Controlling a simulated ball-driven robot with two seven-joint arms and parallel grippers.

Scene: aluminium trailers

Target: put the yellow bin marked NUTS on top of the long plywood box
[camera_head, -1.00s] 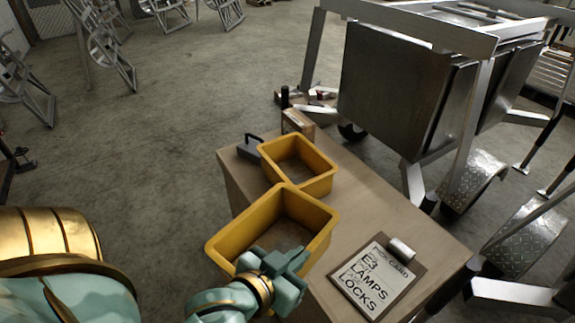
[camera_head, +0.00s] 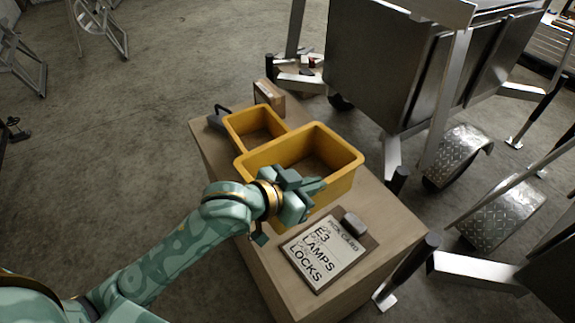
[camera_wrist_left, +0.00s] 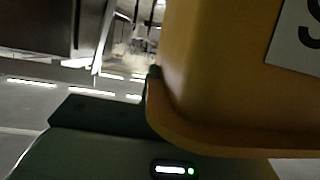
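A large yellow bin (camera_head: 340,184) is over the plywood box (camera_head: 388,215) in the head view. My left gripper (camera_head: 303,186) is shut on its near wall and holds it. The bin looks raised above the top, though its underside is hidden. In the left wrist view the bin (camera_wrist_left: 225,90) fills the right side, and a white label (camera_wrist_left: 300,38) shows only part of a letter like an S; the rest is cut off. My right gripper is not in view.
A smaller yellow bin (camera_head: 246,121) stands behind, partly covered by the held bin. A clipboard card (camera_head: 322,250) reading E3 LAMPS LOCKS lies on the near end. A small brown carton (camera_head: 269,97) is at the far end. A metal trailer (camera_head: 385,75) stands behind on the right.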

